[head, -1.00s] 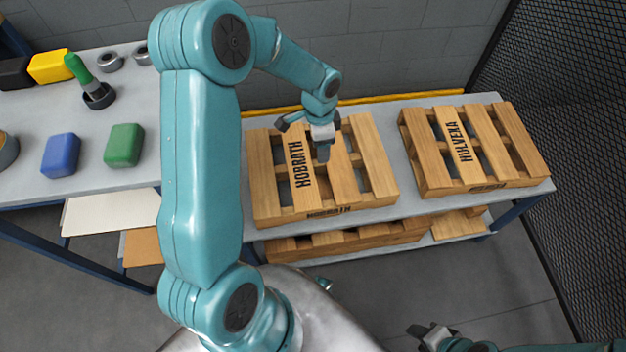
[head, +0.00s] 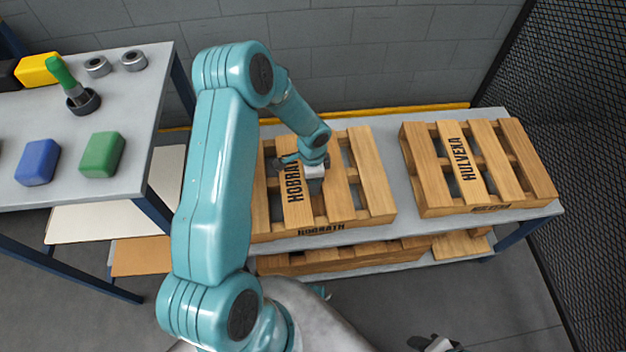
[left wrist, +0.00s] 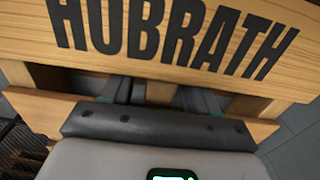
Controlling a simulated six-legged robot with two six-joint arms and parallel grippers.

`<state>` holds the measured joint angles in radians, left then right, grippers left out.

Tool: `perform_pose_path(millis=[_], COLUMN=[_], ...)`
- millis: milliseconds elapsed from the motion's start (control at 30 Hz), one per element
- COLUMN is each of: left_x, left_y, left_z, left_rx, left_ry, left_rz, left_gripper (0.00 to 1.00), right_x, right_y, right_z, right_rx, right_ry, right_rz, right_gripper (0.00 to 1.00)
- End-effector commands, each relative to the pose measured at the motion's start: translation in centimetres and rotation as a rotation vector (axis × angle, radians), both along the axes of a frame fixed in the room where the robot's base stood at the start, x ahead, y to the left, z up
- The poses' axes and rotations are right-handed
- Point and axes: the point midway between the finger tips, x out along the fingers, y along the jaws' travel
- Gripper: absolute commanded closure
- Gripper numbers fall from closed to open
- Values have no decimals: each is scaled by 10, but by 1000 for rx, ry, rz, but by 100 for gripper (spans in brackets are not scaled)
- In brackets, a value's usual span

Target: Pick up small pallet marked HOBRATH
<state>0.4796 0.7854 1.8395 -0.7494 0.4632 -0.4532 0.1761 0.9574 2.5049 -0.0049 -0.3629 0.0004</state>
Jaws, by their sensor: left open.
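The wooden pallet marked HOBRATH (head: 374,180) lies flat on the grey bench, its name on a top slat and on its front edge. My left gripper (head: 312,180) is over the pallet, just right of the lettered slat, jaws open. In the left wrist view, the lettered slat (left wrist: 100,66) crosses the top of the picture. The left gripper's two fingers (left wrist: 155,94) stand apart at the slat's lower edge, their tips hidden. My left arm covers the pallet's left side in the head view. My right gripper (head: 436,344) is at the bottom edge, mostly cut off.
A similar pallet marked HULVEXA (head: 508,165) lies to the right on the same bench (head: 405,222). More pallets (head: 350,260) are on the lower shelf. A table (head: 135,85) at left holds blue and green blocks. A mesh fence (head: 580,110) stands at right.

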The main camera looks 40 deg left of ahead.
Motion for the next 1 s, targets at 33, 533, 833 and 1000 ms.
perform_pose_path(millis=[33,533,833,1000], left_x=[0,4,5,6], left_y=[0,0,1,1], left_z=[-6,-8,-4,7], left_rx=[0,0,2,3], left_ry=[1,-1,-5,-6], left_rz=[0,2,2,3], left_gripper=[40,100,100,100], right_x=[0,0,0,0], right_y=[0,0,0,0], right_z=[-2,-1,-1,2], right_rx=[0,0,0,0], right_ry=[0,0,0,0], right_rz=[0,0,0,0], right_gripper=[57,57,57,57])
